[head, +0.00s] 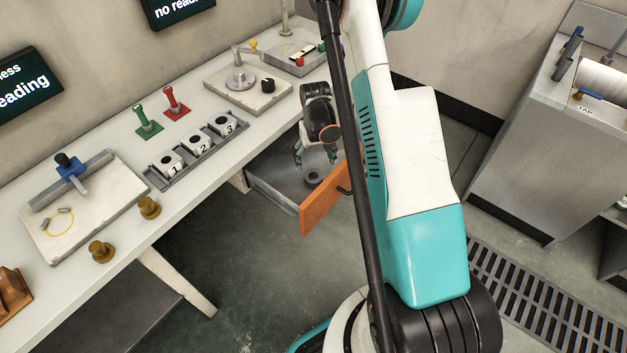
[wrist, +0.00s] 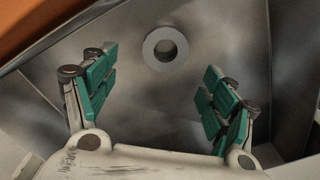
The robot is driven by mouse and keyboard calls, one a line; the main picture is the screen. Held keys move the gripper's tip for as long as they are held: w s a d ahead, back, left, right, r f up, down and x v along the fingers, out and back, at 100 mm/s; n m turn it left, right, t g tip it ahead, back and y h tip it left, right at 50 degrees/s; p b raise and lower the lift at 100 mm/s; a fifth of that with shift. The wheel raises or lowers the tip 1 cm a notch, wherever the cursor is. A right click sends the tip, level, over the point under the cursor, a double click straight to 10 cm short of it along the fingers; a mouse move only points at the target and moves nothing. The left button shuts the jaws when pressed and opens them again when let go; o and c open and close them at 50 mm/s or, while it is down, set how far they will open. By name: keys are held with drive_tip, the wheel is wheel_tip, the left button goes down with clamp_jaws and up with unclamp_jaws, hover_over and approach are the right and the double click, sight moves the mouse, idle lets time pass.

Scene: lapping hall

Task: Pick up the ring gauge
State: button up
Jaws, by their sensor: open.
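The ring gauge (wrist: 151,46) is a grey ring with a round hole, lying flat on the floor of the open drawer. In the head view the ring gauge (head: 312,180) shows inside the drawer (head: 272,190), which has an orange front. My gripper (wrist: 158,92) is open and empty, with green finger pads spread wide. In the head view my gripper (head: 316,157) hangs over the drawer, above the ring. It is not touching the ring as far as I can see.
The orange drawer front (head: 322,204) and metal side walls surround the space. The workbench (head: 205,112) above holds a rack of numbered cups (head: 197,150), red and green stands, brass weights (head: 149,207) and a plate (head: 85,212). A grey machine (head: 540,140) stands at right.

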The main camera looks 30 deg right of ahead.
sight(313, 178)
drive_tip(key=shift+a+f+b, duration=0.2)
drive_tip(key=shift+f+b, duration=0.6)
drive_tip(key=shift+f, duration=0.95)
drive_tip(key=shift+a+f+b, duration=0.15)
drive_tip(key=shift+f+b, duration=0.65)
drive_tip(key=shift+f, duration=0.9)
drive_tip(key=shift+r, duration=0.1)
drive_tip(key=shift+s, duration=0.1)
drive_tip(key=c, duration=1.2)
